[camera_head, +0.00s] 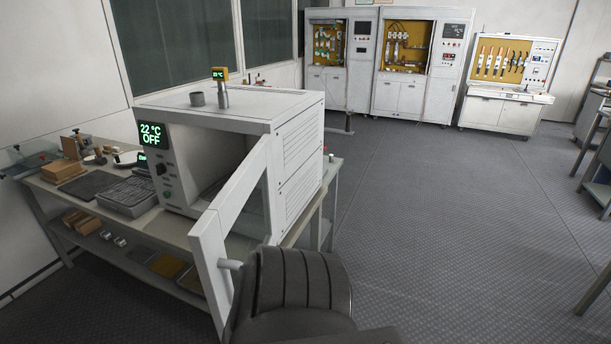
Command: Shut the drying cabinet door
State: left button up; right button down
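The drying cabinet (225,115) is a white box on a workbench, and its display reads 22 °C and OFF. Its door (232,205) stands wide open, swung out toward me from the cabinet's right front edge, with a window opening in its frame. A short light grey piece (231,265), which looks like the door handle, shows low on the door. A dark grey link of one of my arms is close to the door's lower part and covers some of it. I cannot tell whether they touch. Neither gripper's fingers show. The cabinet's chamber looks empty where visible.
The workbench (95,205) holds a dark tray (128,195), a mat and small boxes left of the cabinet. A cup (197,99) and a small post with a display (221,90) stand on top. Test cabinets (400,98) line the back wall.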

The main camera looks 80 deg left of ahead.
aim_at(206, 239)
jog(key=u, duration=3)
jog(key=i, duration=0.5)
jog(key=u, duration=1.85)
jog(key=k, duration=2)
jog(key=z, duration=1.7)
